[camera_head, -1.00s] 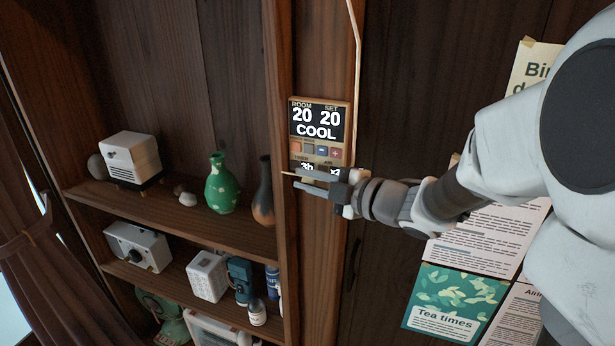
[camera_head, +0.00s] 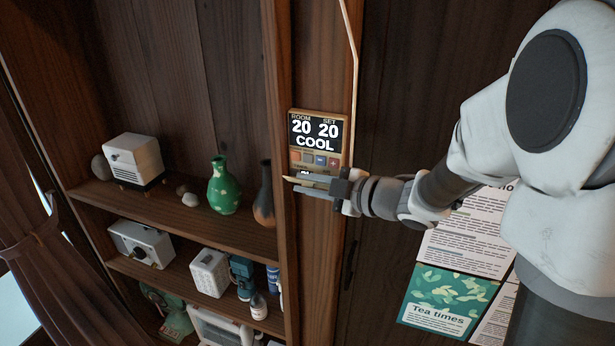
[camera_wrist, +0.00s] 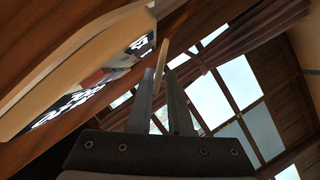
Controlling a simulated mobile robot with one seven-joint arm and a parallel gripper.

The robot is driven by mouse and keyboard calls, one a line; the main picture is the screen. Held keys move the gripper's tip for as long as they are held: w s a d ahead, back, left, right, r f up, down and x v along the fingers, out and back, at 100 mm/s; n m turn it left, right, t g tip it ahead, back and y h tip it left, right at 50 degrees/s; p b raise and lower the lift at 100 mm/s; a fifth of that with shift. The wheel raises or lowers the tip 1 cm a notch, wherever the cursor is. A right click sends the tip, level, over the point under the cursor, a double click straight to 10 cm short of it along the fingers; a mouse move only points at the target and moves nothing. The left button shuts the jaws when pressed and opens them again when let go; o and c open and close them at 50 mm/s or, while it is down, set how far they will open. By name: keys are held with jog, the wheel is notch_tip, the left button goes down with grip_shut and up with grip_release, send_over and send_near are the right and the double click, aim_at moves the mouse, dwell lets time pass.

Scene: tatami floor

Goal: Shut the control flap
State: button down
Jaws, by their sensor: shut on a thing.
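The wall control panel (camera_head: 317,137) is a wood-framed unit on the upright post, reading ROOM 20, SET 20, COOL, with small buttons below. My gripper (camera_head: 312,185) is in front of its lower end, covering part of the lowest display row. It is shut on the control flap (camera_head: 304,181), a thin tan strip that stands out from the panel between the fingers. In the wrist view, the flap (camera_wrist: 163,56) shows edge-on between the two dark fingers, and the panel (camera_wrist: 45,78) is at upper left. The flap's hinge is hidden.
Open shelves left of the post hold a green vase (camera_head: 223,187), a dark vase (camera_head: 264,195), a white box (camera_head: 134,155) and other items. A pale cord (camera_head: 352,70) runs down beside the panel. Paper notices (camera_head: 443,300) hang on the right, behind my arm.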

jog(key=c, duration=1)
grip_release()
jog(key=shift+c, duration=0.2)
jog(key=b+v, duration=0.1)
jog(key=v, duration=1.6)
jog(key=shift+d+b, duration=0.2)
jog(key=shift+b, duration=0.1)
jog(key=shift+r, duration=0.1)
